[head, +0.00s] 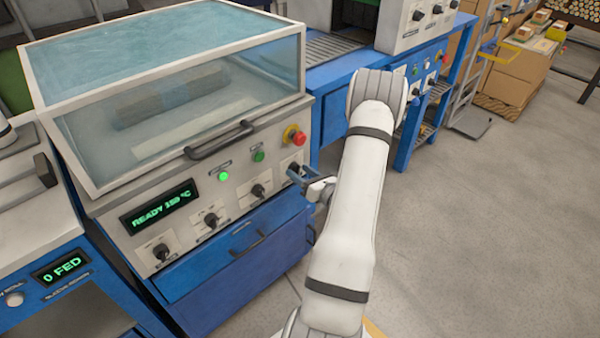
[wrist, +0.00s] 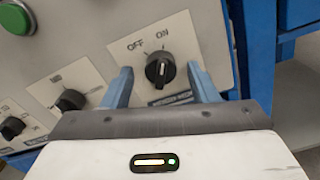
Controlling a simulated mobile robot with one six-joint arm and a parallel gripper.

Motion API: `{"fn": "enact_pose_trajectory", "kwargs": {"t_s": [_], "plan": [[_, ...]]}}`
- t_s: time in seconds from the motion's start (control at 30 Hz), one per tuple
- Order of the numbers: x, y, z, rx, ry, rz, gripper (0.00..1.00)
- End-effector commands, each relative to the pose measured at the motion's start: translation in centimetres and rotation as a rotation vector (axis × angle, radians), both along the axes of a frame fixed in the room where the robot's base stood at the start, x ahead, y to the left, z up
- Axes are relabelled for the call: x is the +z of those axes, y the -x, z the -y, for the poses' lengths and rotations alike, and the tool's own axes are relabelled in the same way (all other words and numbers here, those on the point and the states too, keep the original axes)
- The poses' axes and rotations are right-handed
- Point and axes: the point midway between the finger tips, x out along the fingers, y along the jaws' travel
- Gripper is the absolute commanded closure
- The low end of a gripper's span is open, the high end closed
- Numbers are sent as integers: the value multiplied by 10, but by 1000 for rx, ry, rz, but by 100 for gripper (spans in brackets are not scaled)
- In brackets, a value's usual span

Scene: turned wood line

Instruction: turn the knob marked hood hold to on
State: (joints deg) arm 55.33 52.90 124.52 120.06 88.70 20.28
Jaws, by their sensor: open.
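A black rotary knob (wrist: 160,69) sits on a white plate marked OFF at upper left and ON at upper right. A dark name label below it is partly covered by my gripper and I cannot read it surely. The knob's pointer direction is hard to tell. My gripper (wrist: 159,66) is open, with one blue finger on each side of the knob in the wrist view; I cannot tell whether they touch it. In the head view my gripper (head: 302,178) is at the right end of the machine's panel, partly hiding that knob.
Other knobs (head: 258,191) sit in a row to the left on the panel. A red stop button (head: 295,135) and green lights (head: 223,176) are above. A clear hood (head: 160,90) with a handle (head: 220,140) covers the machine. Open floor (head: 470,230) lies to the right.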

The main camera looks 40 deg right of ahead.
Motion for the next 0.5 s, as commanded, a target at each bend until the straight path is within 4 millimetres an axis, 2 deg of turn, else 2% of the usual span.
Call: {"fn": "enact_pose_trajectory", "kwargs": {"t_s": [0.3,0.5], "plan": [[0,53,5,-4,-2,0,46],[0,70,5,-1,-1,0,46]]}}
